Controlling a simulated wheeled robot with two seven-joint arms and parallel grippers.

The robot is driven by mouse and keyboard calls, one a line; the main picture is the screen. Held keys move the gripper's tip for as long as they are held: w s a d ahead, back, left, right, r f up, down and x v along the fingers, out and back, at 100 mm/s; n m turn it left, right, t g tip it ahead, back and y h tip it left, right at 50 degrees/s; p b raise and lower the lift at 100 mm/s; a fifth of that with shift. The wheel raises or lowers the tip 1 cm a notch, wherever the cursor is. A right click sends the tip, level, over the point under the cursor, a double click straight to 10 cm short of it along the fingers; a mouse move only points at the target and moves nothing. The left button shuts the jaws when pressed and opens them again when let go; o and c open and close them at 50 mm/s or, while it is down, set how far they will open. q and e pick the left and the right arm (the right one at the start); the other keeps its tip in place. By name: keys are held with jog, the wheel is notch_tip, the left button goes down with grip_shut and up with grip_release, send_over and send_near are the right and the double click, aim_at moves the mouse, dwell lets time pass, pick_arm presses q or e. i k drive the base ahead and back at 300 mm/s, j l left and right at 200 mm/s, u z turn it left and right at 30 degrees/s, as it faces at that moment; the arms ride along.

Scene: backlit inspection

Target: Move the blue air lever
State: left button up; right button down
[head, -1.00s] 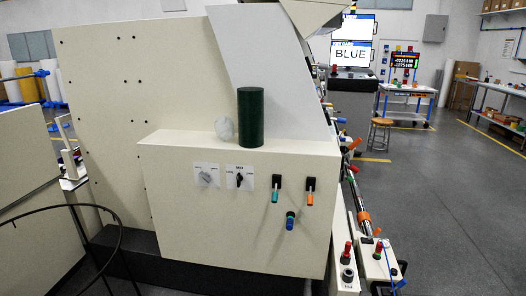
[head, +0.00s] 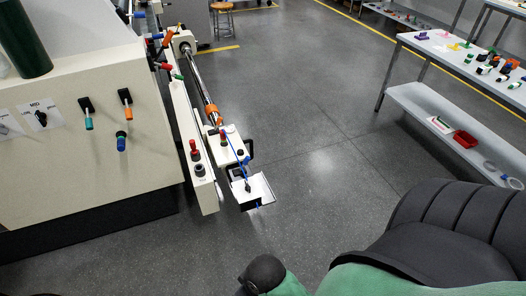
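A blue-tipped lever or knob with a dark top (head: 121,141) is on the cream control panel (head: 60,195) at the left of the head view. A teal-handled lever (head: 87,118) is above it to the left, and an orange-handled lever (head: 127,104) is above it to the right. I cannot tell which blue part is an air lever. No gripper shows, and nothing is touching the panel levers.
A rail with red (head: 194,146) and orange (head: 211,112) parts runs beside the panel. A white table (head: 432,42) with small parts stands at upper right, a red bin (head: 465,138) on its lower shelf. Open floor lies between. A green and black form fills the lower right.

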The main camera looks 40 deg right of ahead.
aim_at(248, 159)
jog(key=l, duration=1.45)
jog(key=k+l, duration=0.1)
jog(key=l, duration=1.3)
